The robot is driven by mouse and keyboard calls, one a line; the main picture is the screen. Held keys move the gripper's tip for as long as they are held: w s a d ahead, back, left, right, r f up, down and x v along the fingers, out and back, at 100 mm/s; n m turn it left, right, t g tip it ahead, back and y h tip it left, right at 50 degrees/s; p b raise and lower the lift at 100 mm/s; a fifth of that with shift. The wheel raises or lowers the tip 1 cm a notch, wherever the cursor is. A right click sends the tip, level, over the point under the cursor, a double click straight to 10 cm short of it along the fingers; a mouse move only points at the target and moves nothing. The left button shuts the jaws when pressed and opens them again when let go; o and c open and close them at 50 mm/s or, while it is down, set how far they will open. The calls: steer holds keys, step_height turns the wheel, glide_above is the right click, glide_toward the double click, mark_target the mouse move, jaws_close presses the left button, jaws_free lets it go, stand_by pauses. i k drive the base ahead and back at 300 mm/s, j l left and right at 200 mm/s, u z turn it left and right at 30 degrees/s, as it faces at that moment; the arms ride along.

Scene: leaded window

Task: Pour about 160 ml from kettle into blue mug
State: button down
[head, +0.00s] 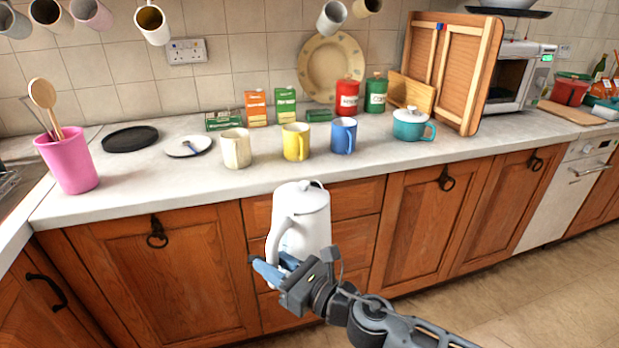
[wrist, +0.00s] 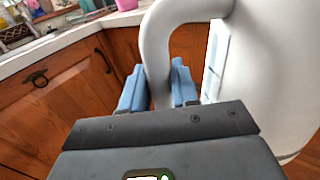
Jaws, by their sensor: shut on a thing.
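The white kettle (head: 308,222) is held upright in front of the drawers, with its lid near counter-edge height. My gripper (head: 270,270) is shut on the kettle's handle; in the wrist view the blue fingers (wrist: 158,88) sit on either side of the white handle (wrist: 160,50). The kettle's body (wrist: 270,80) fills the right of that view. The blue mug (head: 343,136) stands upright on the counter, behind and right of the kettle and apart from it. Its inside and the kettle's contents are hidden.
A yellow mug (head: 296,142) stands left of the blue mug, and a cream mug (head: 235,148) further left. A teal lidded pot (head: 412,125) is to the right. Red (head: 347,97) and green (head: 376,94) canisters stand behind. The counter (head: 270,179) is clear in front of the mugs.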

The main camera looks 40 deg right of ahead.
mark_target(343, 130)
steer(key=i+j, duration=0.15)
steer(key=j, duration=0.25)
steer(key=i+j, duration=0.1)
steer(key=j, duration=0.3)
steer(key=j+z, duration=0.3)
steer(key=i+j+z, duration=0.1)
steer(key=z, duration=0.75)
